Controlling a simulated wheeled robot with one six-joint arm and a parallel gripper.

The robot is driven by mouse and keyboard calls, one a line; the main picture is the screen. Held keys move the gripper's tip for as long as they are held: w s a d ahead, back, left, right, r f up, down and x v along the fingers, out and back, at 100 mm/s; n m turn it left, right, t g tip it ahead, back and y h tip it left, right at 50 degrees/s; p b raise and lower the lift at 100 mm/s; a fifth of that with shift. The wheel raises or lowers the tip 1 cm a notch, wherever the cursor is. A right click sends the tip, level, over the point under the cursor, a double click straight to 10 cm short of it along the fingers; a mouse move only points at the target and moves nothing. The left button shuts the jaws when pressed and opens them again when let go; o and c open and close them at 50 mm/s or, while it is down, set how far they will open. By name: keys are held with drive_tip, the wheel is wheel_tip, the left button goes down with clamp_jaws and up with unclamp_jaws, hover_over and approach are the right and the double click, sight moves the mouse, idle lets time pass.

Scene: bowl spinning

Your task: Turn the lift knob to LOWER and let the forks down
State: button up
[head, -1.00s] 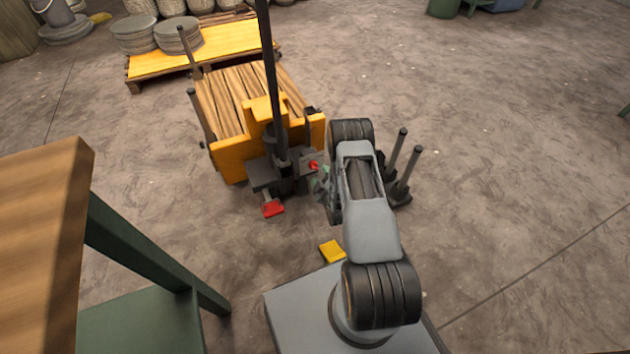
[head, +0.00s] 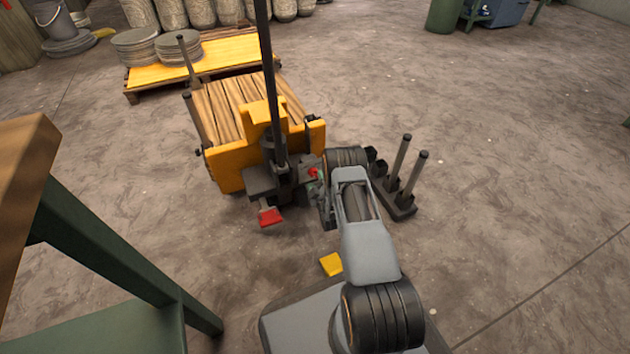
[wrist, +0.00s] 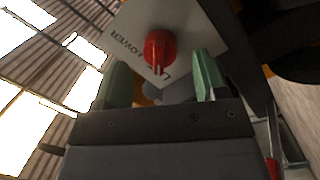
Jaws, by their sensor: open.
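The red lift knob (wrist: 159,50) sits on a pale label plate (wrist: 190,30) in the wrist view. The knob also shows as a small red spot in the head view (head: 314,172). My gripper (wrist: 155,85) is open, its two green fingers on either side below the knob, apart from it as far as I can tell. The knob belongs to a yellow pallet truck (head: 228,168) with a dark mast. The forks are hidden under the wooden load.
A red pedal (head: 270,216) sticks out low at the truck's near side. A dark rack with upright posts (head: 405,185) stands right of my arm. A yellow block (head: 331,264) lies on the floor. A workbench (head: 30,165) is at the left; the floor at right is clear.

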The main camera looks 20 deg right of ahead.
sight(314, 174)
drive_tip(key=shift+w+d+b, duration=0.15)
drive_tip(key=shift+w+b, duration=0.2)
drive_tip(key=shift+w, duration=1.05)
drive_tip(key=shift+c, duration=0.2)
drive_tip(key=c, duration=0.9)
